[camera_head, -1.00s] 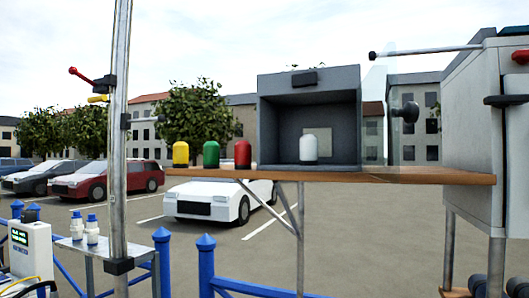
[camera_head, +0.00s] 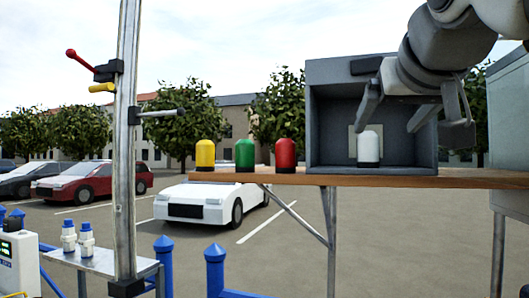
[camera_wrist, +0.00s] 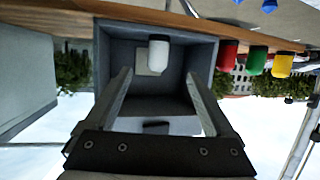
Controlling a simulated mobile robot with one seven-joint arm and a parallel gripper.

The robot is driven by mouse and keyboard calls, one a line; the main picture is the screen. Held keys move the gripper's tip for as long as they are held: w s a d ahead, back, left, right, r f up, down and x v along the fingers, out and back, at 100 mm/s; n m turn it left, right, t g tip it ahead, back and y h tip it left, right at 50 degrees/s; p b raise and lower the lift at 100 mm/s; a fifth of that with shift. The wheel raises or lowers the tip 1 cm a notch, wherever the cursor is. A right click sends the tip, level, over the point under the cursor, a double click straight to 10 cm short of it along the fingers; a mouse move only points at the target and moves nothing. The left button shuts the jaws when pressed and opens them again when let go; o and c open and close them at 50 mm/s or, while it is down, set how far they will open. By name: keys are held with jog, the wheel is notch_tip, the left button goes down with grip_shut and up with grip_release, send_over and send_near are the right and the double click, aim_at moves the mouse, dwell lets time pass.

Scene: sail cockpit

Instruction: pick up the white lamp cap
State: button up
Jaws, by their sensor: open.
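The white lamp cap (camera_head: 370,147) stands upright with a dark base inside an open-fronted grey box (camera_head: 316,120) on the wooden shelf. The wrist view is upside down; it shows the cap (camera_wrist: 158,55) near the middle of the box (camera_wrist: 104,58). My gripper (camera_head: 390,122) is open and empty in front of the box, reaching in from the upper right. In the wrist view the fingers (camera_wrist: 159,76) are spread wide, and the cap lies beyond them, roughly between their tips. I see no contact with the cap.
Red (camera_head: 286,152), green (camera_head: 245,153) and yellow (camera_head: 205,154) caps stand in a row on the wooden shelf (camera_head: 300,177), left of the box. A metal post (camera_head: 125,150) with levers stands further left. A grey cabinet (camera_head: 508,140) is at the right edge.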

aim_at(372, 139)
jog(key=x, duration=0.3)
jog(key=r+p+x, duration=0.1)
jog(key=x, duration=0.3)
jog(key=r+p+x, duration=0.1)
jog(key=x, duration=0.3)
jog(key=shift+w+d+f, duration=0.15)
jog(key=shift+w+d, duration=0.2)
jog(key=shift+w, duration=0.15)
jog(key=shift+r+p+x, duration=0.15)
jog(key=shift+p+x, duration=0.35)
jog(key=shift+x, duration=0.8)
jog(key=shift+r+p+x, duration=0.15)
jog(key=shift+p+x, duration=0.35)
jog(key=shift+x, duration=0.8)
jog(key=shift+w+a, duration=0.1)
grip_shut()
jog(key=shift+r, duration=0.2)
